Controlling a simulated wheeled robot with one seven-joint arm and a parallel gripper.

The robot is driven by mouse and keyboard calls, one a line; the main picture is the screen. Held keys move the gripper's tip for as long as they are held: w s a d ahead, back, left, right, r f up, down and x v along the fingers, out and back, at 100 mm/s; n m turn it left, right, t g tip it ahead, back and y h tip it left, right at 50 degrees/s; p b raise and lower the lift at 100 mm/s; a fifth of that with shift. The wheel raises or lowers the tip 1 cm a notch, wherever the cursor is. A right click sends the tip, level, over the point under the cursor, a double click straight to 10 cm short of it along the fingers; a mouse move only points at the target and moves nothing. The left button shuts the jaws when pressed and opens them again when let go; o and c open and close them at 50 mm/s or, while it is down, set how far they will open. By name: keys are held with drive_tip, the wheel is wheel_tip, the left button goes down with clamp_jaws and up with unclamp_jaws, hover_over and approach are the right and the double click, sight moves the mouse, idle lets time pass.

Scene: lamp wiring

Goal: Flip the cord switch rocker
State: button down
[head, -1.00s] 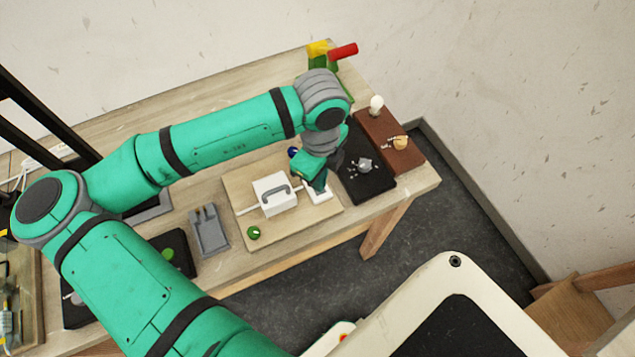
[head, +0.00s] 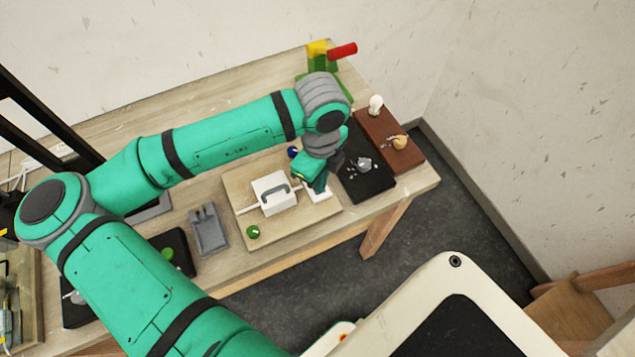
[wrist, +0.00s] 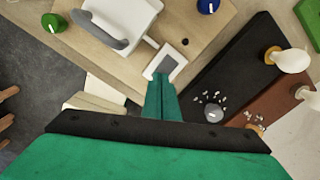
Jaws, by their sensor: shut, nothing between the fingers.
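The cord switch (head: 323,195) is a small white body on the light wooden board (head: 247,238), largely hidden behind my gripper in the head view. In the wrist view, the cord switch (wrist: 178,52) shows a grey rocker (wrist: 167,66) on its top. A white cord (wrist: 150,41) runs from it to a white box with a grey handle (wrist: 130,15). My gripper (wrist: 161,77) is shut and empty, with its fingertips at the near end of the rocker. I cannot tell whether they touch it. In the head view my gripper (head: 320,187) is over the switch.
Green (head: 253,232) and blue knobs (wrist: 207,5) are on the board.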

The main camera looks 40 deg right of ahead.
drive_tip(key=shift+f, duration=0.4)
wheel_tip(320, 180, up, 7)
idle(1.2)
idle(0.6)
